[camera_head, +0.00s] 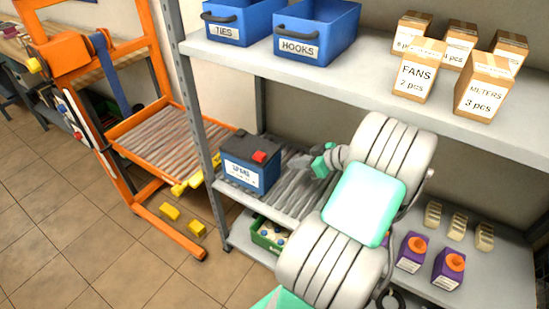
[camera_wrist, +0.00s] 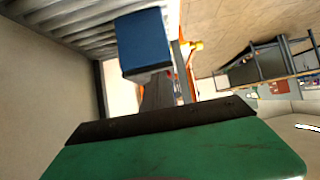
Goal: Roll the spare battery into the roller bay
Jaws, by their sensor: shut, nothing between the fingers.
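The spare battery (camera_head: 250,172) is a blue box with a dark top, a red cap and a white label. It stands upright on the grey rollers of the shelf's roller bay (camera_head: 300,202), at the bay's left end. My gripper (camera_head: 304,163) is shut and empty, to the right of the battery and apart from it. In the wrist view the battery (camera_wrist: 144,44) shows as a blue box beyond the green and dark gripper part (camera_wrist: 165,135) that fills the foreground. My arm hides the right part of the bay.
An orange lift frame with a roller deck (camera_head: 165,143) stands left of the shelf, with yellow blocks (camera_head: 196,228) at its base. Above are blue bins (camera_head: 318,30) and cartons (camera_head: 420,72). Below are a green crate (camera_head: 266,238) and purple boxes (camera_head: 412,250). Floor at lower left is clear.

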